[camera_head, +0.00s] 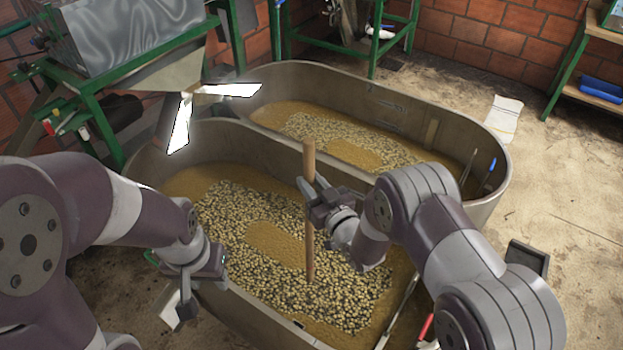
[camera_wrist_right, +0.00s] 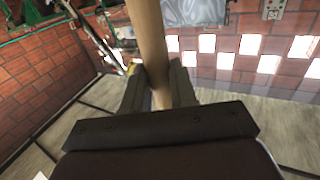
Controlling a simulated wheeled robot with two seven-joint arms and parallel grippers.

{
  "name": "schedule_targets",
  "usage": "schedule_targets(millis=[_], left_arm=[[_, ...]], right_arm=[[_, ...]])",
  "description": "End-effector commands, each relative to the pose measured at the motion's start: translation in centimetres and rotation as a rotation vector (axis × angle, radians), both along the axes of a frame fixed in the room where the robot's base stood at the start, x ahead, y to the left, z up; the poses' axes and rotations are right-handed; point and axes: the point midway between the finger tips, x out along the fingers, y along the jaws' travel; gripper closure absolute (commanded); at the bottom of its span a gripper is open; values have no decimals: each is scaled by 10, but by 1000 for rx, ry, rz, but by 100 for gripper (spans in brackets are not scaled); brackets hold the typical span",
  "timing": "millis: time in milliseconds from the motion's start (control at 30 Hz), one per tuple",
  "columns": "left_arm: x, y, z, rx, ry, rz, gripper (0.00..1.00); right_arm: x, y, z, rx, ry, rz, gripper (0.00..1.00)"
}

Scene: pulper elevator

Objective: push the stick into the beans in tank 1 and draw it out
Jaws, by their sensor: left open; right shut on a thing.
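A wooden stick (camera_head: 309,240) stands nearly upright over the near tank (camera_head: 262,334). My right gripper (camera_head: 317,197) is shut on it at its upper part; the stick (camera_wrist_right: 149,40) also shows between the fingers of my right gripper (camera_wrist_right: 160,92) in the right wrist view. The stick's lower end meets the beans (camera_head: 262,210) in the picture; I cannot tell how deep it is in them. The beans float in brownish liquid with a bare patch in the middle. My left gripper (camera_head: 184,305) is open and empty, low at the near tank's left front rim.
A second tank (camera_head: 470,140) with beans lies behind the near one. A metal machine (camera_head: 130,40) on a green frame stands at the back left. A white sack (camera_head: 503,118) lies on the floor at right. A red-handled tool (camera_head: 425,328) is near the front right rim.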

Motion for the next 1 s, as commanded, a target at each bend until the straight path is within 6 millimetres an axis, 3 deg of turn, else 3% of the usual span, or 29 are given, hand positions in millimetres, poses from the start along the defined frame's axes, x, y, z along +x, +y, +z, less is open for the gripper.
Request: schedule_targets(millis=[33, 1000], left_arm=[[0, 0, -14, 0, 0, 0, 57], [-1, 0, -151, 0, 0, 0, 57]], right_arm=[[0, 0, -17, 0, 0, 0, 100], [-1, 1, -203, 1, -2, 0, 100]])
